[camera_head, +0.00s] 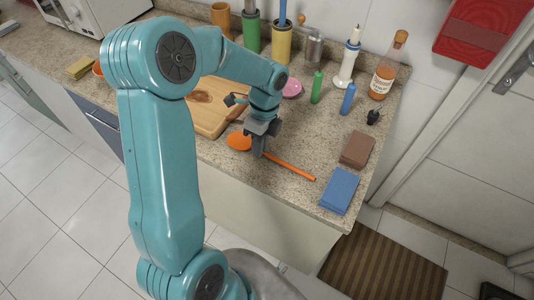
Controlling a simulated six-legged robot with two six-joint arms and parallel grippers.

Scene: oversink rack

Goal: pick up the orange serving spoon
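The orange serving spoon (292,167) lies on the speckled stone counter, its round bowl (238,141) at the left and its long handle slanting down to the right. My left gripper (257,153) points down over the spoon between bowl and handle, and hides that stretch of it. I cannot tell whether the fingers are around the spoon or just above it, or how far apart they are. My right gripper is not in view.
A wooden cutting board (218,117) lies just behind the gripper. A brown sponge (357,149) and a blue cloth (340,191) lie to the right. Bottles, including an amber one (384,75), stand farther back. The counter's front edge is close to the spoon.

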